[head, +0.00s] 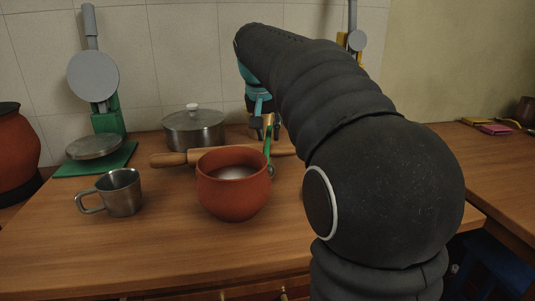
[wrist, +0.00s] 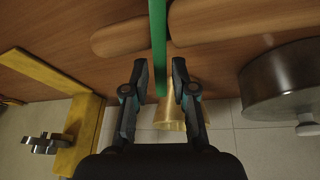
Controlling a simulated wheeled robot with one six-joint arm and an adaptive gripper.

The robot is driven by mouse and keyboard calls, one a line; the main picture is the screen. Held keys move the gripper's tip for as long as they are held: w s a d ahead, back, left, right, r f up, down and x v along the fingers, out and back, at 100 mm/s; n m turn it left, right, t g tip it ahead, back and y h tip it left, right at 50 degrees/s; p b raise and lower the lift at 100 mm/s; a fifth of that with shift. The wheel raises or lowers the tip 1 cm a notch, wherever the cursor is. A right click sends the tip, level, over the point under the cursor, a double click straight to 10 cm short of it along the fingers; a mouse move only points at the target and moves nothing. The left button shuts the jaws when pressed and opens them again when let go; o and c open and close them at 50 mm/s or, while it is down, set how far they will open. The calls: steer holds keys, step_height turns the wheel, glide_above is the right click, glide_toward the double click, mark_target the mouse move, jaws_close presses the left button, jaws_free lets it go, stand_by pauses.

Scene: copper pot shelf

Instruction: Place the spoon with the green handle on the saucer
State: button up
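The green-handled spoon (head: 268,142) stands upright at the right rim of the terracotta pot (head: 232,190); its lower part is mostly hidden. In the wrist view the green handle (wrist: 159,40) runs down from the top edge and its end lies between my two fingers. My gripper (wrist: 160,68) is open, with a gap on each side of the handle. In the head view my gripper (head: 263,128) is small and partly hidden behind my arm.
A steel mug (head: 123,193) stands left of the pot. A rolling pin (head: 172,158) and a lidded steel pot (head: 194,128) lie behind it. A green stand with a grey plate (head: 94,146) is at back left. A yellow frame (wrist: 85,130) shows in the wrist view.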

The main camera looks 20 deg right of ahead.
steer(key=shift+x, duration=1)
jaws_close()
